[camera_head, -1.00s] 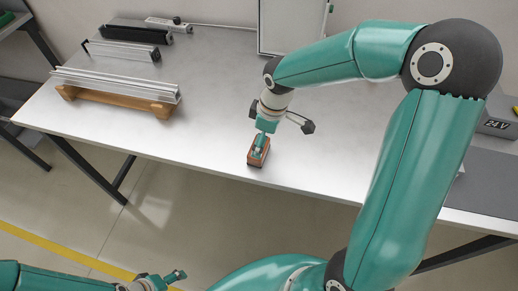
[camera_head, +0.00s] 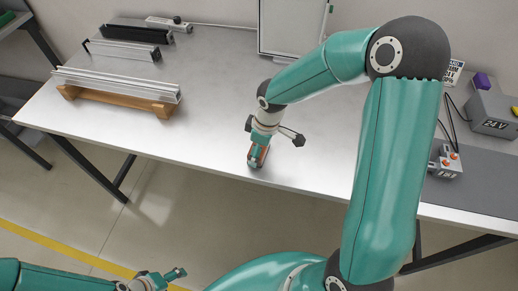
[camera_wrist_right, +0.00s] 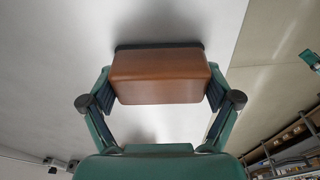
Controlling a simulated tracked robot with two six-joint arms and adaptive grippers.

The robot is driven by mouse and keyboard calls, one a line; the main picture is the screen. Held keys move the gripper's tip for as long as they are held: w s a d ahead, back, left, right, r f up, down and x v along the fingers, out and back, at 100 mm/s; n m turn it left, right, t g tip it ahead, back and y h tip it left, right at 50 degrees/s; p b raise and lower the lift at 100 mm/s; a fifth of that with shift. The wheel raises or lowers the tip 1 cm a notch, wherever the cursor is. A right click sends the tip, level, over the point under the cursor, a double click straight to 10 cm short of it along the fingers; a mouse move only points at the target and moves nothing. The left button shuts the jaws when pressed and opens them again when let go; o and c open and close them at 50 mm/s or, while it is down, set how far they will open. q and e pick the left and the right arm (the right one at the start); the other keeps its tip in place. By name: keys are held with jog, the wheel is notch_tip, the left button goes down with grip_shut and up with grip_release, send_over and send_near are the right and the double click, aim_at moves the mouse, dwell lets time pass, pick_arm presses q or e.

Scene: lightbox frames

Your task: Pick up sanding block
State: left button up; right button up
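The sanding block (camera_head: 256,160) is a small reddish-brown block near the front edge of the grey worktable (camera_head: 215,110). My right gripper (camera_head: 260,146) is over it, coming from above. In the right wrist view the brown block (camera_wrist_right: 160,78) with a dark sole lies between the two fingers of my right gripper (camera_wrist_right: 160,92), with a dark pad against each end. I cannot tell whether its sole touches the table. My left gripper (camera_head: 172,277) is low at the bottom left, away from the table; its finger opening is too small to read.
Aluminium profiles on a wooden stand (camera_head: 120,95) and a black bar (camera_head: 135,34) lie at the table's left. A 24 V box (camera_head: 492,115) and a small switch box (camera_head: 446,162) are at the right. The table's middle is clear.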

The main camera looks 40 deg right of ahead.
jog(key=shift+c, duration=1.2)
jog(key=shift+r, duration=0.2)
notch_tip(320, 180, up, 20)
jog(key=shift+f, duration=0.15)
